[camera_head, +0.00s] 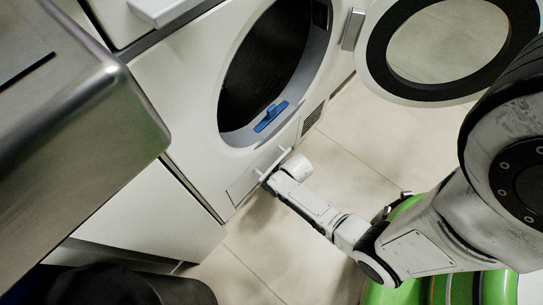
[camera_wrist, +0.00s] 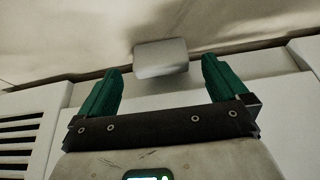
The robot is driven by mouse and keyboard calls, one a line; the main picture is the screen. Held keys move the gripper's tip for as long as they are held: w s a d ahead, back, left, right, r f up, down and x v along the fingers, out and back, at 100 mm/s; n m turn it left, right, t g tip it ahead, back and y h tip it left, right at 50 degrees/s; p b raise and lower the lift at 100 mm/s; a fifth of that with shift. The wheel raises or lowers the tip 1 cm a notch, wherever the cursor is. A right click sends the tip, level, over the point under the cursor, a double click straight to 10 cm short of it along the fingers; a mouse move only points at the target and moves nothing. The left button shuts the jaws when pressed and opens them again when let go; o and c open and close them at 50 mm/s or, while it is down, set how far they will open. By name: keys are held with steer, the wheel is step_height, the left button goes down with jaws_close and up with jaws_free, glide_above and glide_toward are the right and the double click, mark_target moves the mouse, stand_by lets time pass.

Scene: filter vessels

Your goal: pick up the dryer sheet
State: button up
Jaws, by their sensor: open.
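No dryer sheet can be clearly made out in either view. In the head view, a small blue piece (camera_head: 270,116) lies at the lower rim of the dryer's round opening; I cannot tell whether it is a sheet or part of the dryer. My gripper is low at the dryer's front, below that opening. In the wrist view my gripper (camera_wrist: 161,66) shows two green fingers, spread apart. A pale grey block (camera_wrist: 161,57) shows between and just beyond the fingertips, with no visible grip on it. It may be the handle of the lower panel.
The white dryer (camera_head: 180,75) has its round door (camera_head: 378,50) swung open to the right. A lower front panel (camera_head: 243,187) and a vent grille (camera_head: 312,120) are near my gripper. A metal counter (camera_head: 130,120) is at left. Tiled floor (camera_head: 355,130) is clear at right.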

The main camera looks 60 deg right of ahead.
steer(key=shift+b+x, duration=0.3)
steer(key=shift+x, duration=0.7)
steer(key=shift+s+f, duration=0.1)
steer(key=shift+c, duration=0.5)
steer(key=c, duration=1)
